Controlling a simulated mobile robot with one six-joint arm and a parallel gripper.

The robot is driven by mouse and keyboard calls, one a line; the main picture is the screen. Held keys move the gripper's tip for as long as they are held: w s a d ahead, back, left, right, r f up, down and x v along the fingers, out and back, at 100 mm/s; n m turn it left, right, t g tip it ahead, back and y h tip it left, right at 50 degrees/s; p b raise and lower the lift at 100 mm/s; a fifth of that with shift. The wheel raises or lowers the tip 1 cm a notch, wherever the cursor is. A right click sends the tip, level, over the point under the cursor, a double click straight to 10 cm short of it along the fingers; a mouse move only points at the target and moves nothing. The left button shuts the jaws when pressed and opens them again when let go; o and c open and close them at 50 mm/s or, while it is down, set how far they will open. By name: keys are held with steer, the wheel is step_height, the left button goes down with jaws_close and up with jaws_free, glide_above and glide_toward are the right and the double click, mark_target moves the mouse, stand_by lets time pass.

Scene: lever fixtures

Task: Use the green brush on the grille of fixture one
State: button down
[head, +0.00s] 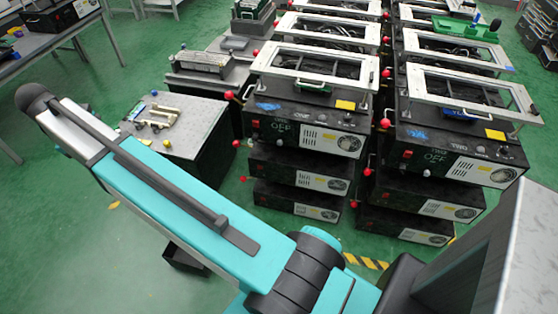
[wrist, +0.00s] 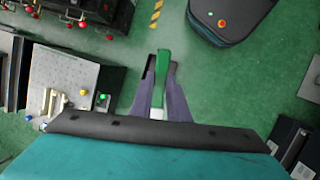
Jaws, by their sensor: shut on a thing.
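My gripper (wrist: 161,70) shows in the wrist view with its dark fingers shut on the green brush (wrist: 163,72). The brush stands out between the fingers above open green floor, with a pale part near the palm; its bristles cannot be made out. In the head view, the left front black box, which I take as fixture one (head: 268,128), bears the lettering OFF. Its pale slotted grille (head: 318,138) is on the front face, beside a round fan. The gripper and brush do not show in the head view, and the brush is apart from the fixture.
Fixture two (head: 430,150) stands to the right, marked TWO OFF. Metal frames lie on top of both, and red-knobbed levers (head: 238,144) stick out beside them. A grey table (head: 200,125) with small parts stands left of fixture one. Floor in front is mostly clear.

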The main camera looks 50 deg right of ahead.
steer(key=shift+d, duration=0.1)
stand_by(0.3)
steer(key=shift+d+f, duration=0.15)
steer(key=shift+d, duration=0.35)
steer(key=s+d+f+m+b, duration=0.15)
steer(key=s+d+f, duration=0.3)
steer(key=d, duration=0.75)
steer(key=s+d+f+m+g+y, duration=0.1)
steer(key=s+d+f+m, duration=0.4)
steer(key=d, duration=0.7)
steer(key=s+d+f, duration=0.3)
steer(key=s+d, duration=0.3)
steer(key=d, duration=0.5)
steer(key=s+d+f+m, duration=0.2)
steer(key=s+d, duration=0.4)
steer(key=s, duration=0.5)
steer(key=s+d+f+m+g+y+b, duration=0.1)
steer(key=s+d+f, duration=0.4)
steer(key=s, duration=0.7)
steer(key=s+d+f+m+b, duration=0.1)
steer(key=s+d+f+m, duration=0.2)
steer(key=s+d, duration=0.4)
steer(key=s, duration=0.5)
steer(key=shift+f+m+y, duration=0.35)
steer(key=shift+f+y, duration=0.05)
steer(key=shift+d, duration=0.2)
